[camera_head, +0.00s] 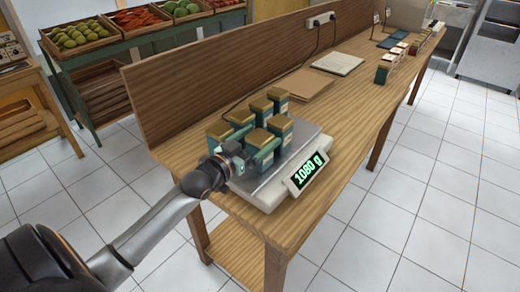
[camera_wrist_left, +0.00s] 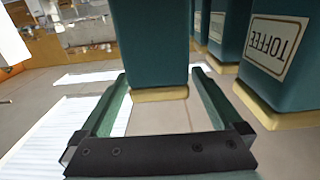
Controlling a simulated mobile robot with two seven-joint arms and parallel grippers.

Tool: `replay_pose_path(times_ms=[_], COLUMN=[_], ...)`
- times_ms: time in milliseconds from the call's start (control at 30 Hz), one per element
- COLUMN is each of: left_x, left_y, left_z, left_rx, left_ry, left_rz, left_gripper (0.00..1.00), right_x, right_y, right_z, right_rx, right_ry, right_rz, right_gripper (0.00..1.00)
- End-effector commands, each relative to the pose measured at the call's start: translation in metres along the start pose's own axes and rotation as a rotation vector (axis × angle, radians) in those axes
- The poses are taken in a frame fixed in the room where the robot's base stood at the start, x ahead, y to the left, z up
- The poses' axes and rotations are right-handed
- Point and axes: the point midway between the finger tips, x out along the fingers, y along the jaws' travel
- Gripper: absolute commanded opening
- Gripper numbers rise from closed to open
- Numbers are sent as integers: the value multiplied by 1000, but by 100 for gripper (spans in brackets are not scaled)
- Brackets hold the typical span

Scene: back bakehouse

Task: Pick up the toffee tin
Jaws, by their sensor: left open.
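Several dark green tins with gold lids stand on a scale (camera_head: 297,207) in the head view. In the left wrist view, which is upside down, a tin with an inverted TOFFEE label (camera_wrist_left: 275,45) is at the right. A green tin (camera_wrist_left: 150,45) with no label showing stands in the middle, in line with the gap between the fingers. My left gripper (camera_head: 257,143) is at the front-left tins, its fingers apart; it also shows in the wrist view (camera_wrist_left: 160,75). I cannot tell which head-view tin bears the TOFFEE label. My right gripper is not in view.
The scale reads 1080 g and stands at the near end of a wooden bench (camera_head: 345,112) with a raised back board (camera_head: 215,75). Neighbouring tins stand close by. A brown folder (camera_head: 306,84), a notepad (camera_head: 337,64) and small packages (camera_head: 384,71) lie farther along.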

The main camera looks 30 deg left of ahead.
Motion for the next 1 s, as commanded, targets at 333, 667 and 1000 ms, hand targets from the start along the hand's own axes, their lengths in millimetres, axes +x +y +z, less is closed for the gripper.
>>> replay_pose_path(times_ms=[333,667,1000], left_x=[5,5,5], left_y=[0,0,0], left_z=[0,0,0], left_rx=[0,-1,-1], left_ry=[0,0,0], left_rz=[1,0,1], left_gripper=[98,61,22], right_x=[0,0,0], right_y=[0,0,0], right_z=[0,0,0], right_rx=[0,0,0], right_ry=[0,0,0], right_rz=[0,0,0], right_gripper=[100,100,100])
